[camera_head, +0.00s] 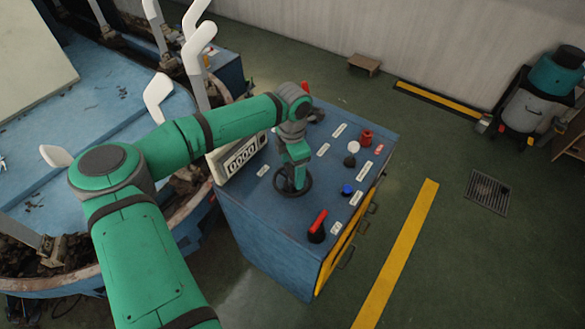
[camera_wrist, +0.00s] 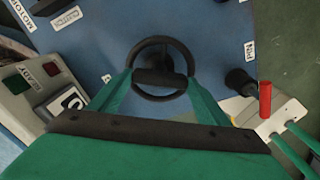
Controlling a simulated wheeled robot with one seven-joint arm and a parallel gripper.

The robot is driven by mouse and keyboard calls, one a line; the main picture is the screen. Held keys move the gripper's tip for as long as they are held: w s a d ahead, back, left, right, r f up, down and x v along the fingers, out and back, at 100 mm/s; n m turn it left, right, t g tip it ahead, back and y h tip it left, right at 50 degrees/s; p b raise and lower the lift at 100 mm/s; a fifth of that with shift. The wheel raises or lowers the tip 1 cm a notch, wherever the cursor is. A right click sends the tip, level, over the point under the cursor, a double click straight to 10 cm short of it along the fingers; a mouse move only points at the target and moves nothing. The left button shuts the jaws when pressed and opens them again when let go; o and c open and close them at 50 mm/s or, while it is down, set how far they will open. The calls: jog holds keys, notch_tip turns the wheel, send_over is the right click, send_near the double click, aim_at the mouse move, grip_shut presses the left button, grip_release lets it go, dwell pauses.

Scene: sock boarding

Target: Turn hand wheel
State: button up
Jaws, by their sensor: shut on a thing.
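The hand wheel (camera_head: 303,190) is a dark round ring on the top of a blue control cabinet (camera_head: 262,230). In the wrist view the wheel (camera_wrist: 147,43) shows as a black ring with a dark bar across it. My gripper (camera_head: 296,178) comes down on the wheel from above. In the wrist view its two green fingers (camera_wrist: 160,82) reach to either side of the dark bar, and the gripper is shut on the wheel. The fingers and the palm hide part of the wheel's near side.
The panel also bears a red-handled lever (camera_head: 318,222), a blue knob (camera_head: 347,190), a red button (camera_head: 366,137) and a numeric display (camera_head: 240,156). A machine with white sock forms (camera_head: 196,50) stands at the left. The green floor at the right is mostly clear around a drain grate (camera_head: 489,191).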

aim_at(293, 172)
jog(key=o, duration=1.1)
jog(key=shift+c, duration=0.2)
jog(key=shift+r, duration=0.1)
notch_tip(293, 172, up, 11)
jog(key=shift+f, duration=0.2)
